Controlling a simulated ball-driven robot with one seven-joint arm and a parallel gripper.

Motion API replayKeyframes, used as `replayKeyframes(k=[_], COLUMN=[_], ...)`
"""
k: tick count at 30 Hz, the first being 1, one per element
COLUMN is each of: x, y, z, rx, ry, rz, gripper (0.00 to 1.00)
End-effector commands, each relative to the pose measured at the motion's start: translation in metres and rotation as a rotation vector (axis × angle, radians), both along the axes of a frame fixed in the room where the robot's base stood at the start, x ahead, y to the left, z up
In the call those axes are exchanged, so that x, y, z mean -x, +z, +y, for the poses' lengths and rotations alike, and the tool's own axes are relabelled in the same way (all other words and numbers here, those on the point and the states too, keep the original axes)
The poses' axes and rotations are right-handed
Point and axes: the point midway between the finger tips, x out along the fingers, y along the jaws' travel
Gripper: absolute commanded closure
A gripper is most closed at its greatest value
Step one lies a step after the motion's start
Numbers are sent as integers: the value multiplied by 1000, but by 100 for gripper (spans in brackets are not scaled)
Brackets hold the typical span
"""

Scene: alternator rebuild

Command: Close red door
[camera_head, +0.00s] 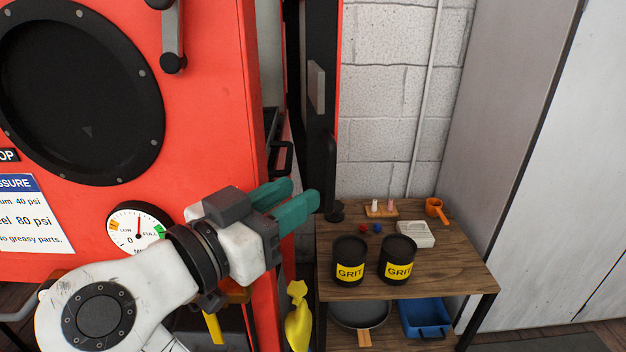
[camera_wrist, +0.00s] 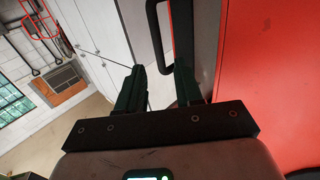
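The red cabinet (camera_head: 215,100) fills the left of the head view. Its door (camera_head: 318,45) stands open at the right side, seen nearly edge-on as a dark panel with a thin red edge. A black bar handle (camera_head: 331,175) is on the door. My gripper (camera_head: 303,196) is in front of the cabinet's right edge, its green fingers pointing toward the handle. In the wrist view my gripper (camera_wrist: 160,80) is open and empty. A black loop handle (camera_wrist: 157,35) shows ahead, its lower end lined up with the finger gap. I cannot tell whether they touch.
A wooden shelf table (camera_head: 455,270) stands right of the door, holding two black GRIT cans (camera_head: 349,262) (camera_head: 397,260) and small items. A blue bin (camera_head: 425,318) and a pan (camera_head: 359,315) are on its lower shelf. A yellow glove-like thing (camera_head: 298,318) hangs beside it.

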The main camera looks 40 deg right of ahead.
Motion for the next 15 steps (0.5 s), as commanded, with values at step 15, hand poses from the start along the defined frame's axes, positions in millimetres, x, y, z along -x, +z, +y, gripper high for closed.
replayKeyframes(k=[15], x=[6], y=[0], z=[23], rx=[0], ry=[-1], rz=[0], gripper=[65])
